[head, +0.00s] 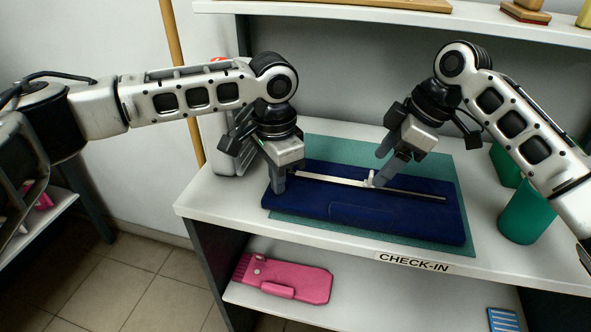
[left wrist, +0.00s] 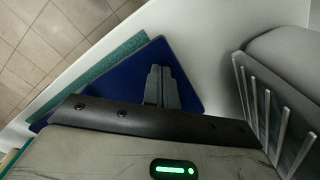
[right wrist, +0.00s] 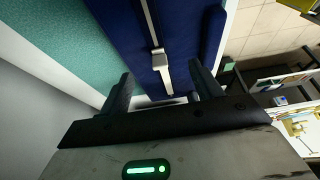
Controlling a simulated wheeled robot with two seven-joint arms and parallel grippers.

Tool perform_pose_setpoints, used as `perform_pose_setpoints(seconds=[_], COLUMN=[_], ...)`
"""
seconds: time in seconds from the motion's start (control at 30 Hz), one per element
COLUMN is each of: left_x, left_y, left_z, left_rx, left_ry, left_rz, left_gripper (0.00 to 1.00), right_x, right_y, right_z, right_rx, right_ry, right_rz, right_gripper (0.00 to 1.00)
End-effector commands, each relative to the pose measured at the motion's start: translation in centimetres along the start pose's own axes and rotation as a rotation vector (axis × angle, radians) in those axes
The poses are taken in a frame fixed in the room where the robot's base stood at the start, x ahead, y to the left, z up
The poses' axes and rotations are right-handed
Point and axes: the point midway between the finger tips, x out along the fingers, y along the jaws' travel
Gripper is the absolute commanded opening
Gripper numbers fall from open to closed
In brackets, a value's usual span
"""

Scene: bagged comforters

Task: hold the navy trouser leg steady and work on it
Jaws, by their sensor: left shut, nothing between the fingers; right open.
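The navy trouser leg (head: 385,222) lies flat on a green mat (head: 320,232) on the white counter. A pale strip with a small white slider (head: 371,179) runs lengthwise along it; the slider also shows in the right wrist view (right wrist: 158,57). My left gripper (head: 279,187) is shut with nothing between its fingers, pointing down at the leg's left end. In the left wrist view its closed fingers (left wrist: 160,88) are over the navy cloth. My right gripper (head: 378,181) is open at the slider. In the right wrist view its fingers (right wrist: 160,85) are apart, on either side of the strip.
Green cups (head: 527,215) stand on the counter at the right. A white machine (head: 226,150) stands behind my left gripper. A pink item (head: 285,280) lies on the shelf below. A CHECK-IN label (head: 411,262) marks the front edge. An upper shelf (head: 400,25) runs behind.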

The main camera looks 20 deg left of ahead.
Motion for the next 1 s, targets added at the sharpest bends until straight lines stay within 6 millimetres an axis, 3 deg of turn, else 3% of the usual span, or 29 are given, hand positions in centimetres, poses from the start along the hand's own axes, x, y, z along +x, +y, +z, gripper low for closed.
perform_pose_setpoints(seconds=[0.03, 0.43, 1.0], left_x=[0.7, 0.7, 0.7], left_y=[0.1, 0.1, 0.1], left_z=[0.3, 0.3, 0.3], left_rx=[0.001, 0.002, 0.001], left_ry=[-0.013, -0.013, -0.013], left_rz=[0.005, 0.005, 0.005], left_gripper=[0.00, 0.00, 0.00], right_x=[-0.3, -2.9, -3.1], right_y=[0.0, 0.0, 0.0], right_z=[0.0, 0.0, 0.0], right_rx=[0.000, -0.001, -0.001], right_ry=[0.000, 0.000, 0.000], right_rz=[0.001, 0.001, 0.000], right_gripper=[0.65, 0.65, 0.65])
